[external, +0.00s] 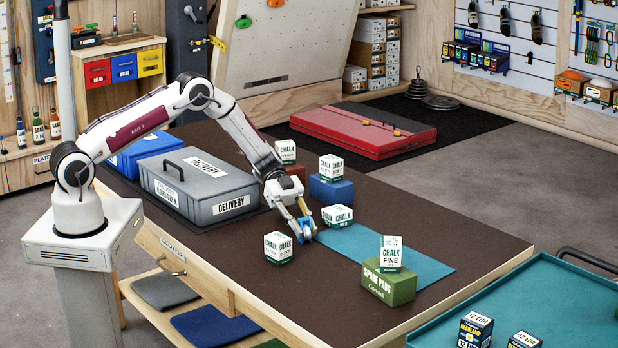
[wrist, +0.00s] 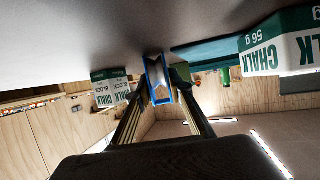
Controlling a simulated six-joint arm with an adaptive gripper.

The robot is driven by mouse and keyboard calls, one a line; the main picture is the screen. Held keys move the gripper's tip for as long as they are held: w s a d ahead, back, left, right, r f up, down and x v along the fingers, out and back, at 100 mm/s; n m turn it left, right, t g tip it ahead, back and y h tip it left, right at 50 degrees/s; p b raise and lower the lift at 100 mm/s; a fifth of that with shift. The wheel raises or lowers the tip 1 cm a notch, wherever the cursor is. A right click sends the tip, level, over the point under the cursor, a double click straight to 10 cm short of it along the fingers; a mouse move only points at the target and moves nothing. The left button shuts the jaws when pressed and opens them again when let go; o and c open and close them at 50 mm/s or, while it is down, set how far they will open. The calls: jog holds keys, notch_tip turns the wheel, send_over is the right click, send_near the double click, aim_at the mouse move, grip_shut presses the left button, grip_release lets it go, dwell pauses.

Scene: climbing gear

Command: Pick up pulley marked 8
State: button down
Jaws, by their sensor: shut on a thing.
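My gripper (external: 303,232) is low over the dark brown bench top, at the left end of the teal mat. It is shut on a small blue-framed pulley (wrist: 158,80), which shows between the two fingers in the wrist view. A bit of the blue pulley (external: 304,225) also shows between the fingers in the external view. No number can be read on it. The pulley is at or very close to the bench surface; I cannot tell whether it touches.
The grey delivery case (external: 197,188) is at left. The teal mat (external: 400,262) is mostly clear.

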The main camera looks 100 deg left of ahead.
aim_at(304, 217)
jog(key=shift+r, duration=4.95)
